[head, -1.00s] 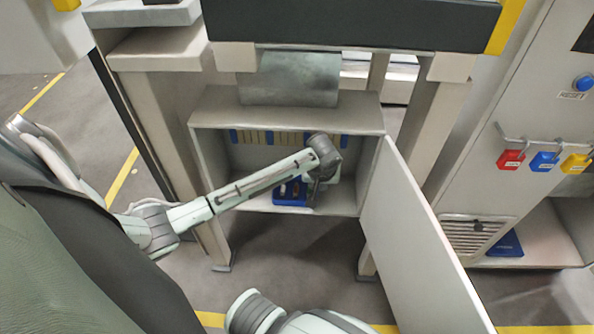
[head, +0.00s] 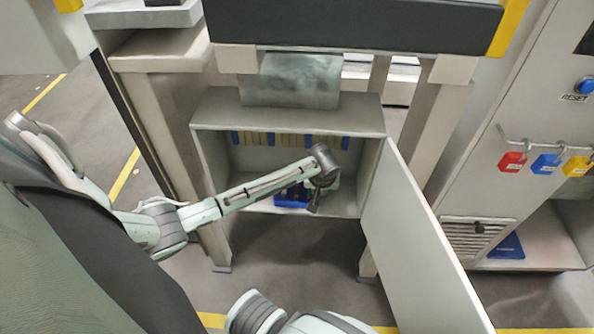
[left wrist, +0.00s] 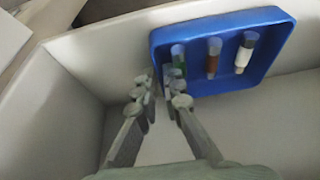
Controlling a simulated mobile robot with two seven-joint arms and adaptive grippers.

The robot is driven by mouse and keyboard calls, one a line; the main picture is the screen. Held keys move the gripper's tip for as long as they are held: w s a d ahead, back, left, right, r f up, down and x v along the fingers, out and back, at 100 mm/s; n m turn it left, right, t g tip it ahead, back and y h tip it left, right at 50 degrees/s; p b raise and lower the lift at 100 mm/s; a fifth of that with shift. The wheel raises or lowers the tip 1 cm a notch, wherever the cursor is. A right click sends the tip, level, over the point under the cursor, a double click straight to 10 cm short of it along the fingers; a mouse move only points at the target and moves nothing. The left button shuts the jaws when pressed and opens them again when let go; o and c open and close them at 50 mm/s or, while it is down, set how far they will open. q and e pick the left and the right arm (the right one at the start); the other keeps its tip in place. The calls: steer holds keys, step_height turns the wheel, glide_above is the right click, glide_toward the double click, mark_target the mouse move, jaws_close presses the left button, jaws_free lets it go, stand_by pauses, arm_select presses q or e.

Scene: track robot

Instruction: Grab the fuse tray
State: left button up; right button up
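The blue fuse tray (head: 290,203) sits on the floor of the open cabinet in the head view, partly hidden by my left forearm and wrist. In the left wrist view the tray (left wrist: 222,84) holds several small cylindrical fuses, with green, brown and white bodies. My left gripper (head: 315,205) is inside the cabinet at the tray's right side. In the left wrist view its fingers (left wrist: 162,88) are apart, around the tray's wall at one corner, one finger outside and one over the inside. I cannot tell whether they touch the wall. My right gripper is out of view.
The cabinet's side walls and top (head: 288,110) close in around my left arm. Its door (head: 415,240) stands open to the right. Padlocks (head: 545,163) hang on the right panel, and a blue item (head: 507,246) lies on a low shelf there.

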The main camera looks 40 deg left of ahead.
arm_select(q)
jaws_close()
steer(key=shift+r, duration=0.1)
stand_by(0.4)
